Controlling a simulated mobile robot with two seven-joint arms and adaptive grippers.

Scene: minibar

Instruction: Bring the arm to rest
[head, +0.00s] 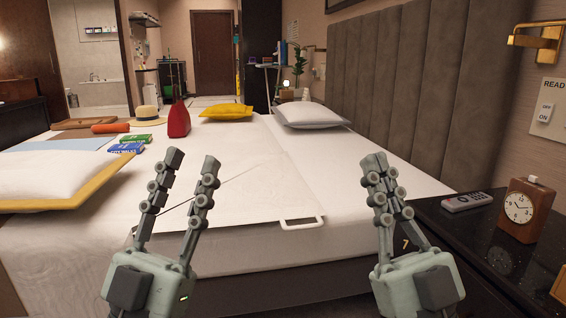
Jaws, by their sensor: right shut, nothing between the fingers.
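My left gripper (191,161) is open and empty, fingers pointing up and away, in front of the near side of the bed (250,250). My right gripper (375,163) has its fingers together with nothing between them. It is at the near right edge of the bed, beside the dark nightstand (455,222). Both grippers appear upright and roughly level with each other. I cannot tell from this view whether either one touches the bed.
On the nightstand are a remote (467,202) and a wooden clock (523,210). The bed holds a grey-white pillow (307,114), a yellow cushion (227,111), a red bag (178,121), a straw hat (147,117) and books (128,139). The padded headboard (415,100) stands behind at right.

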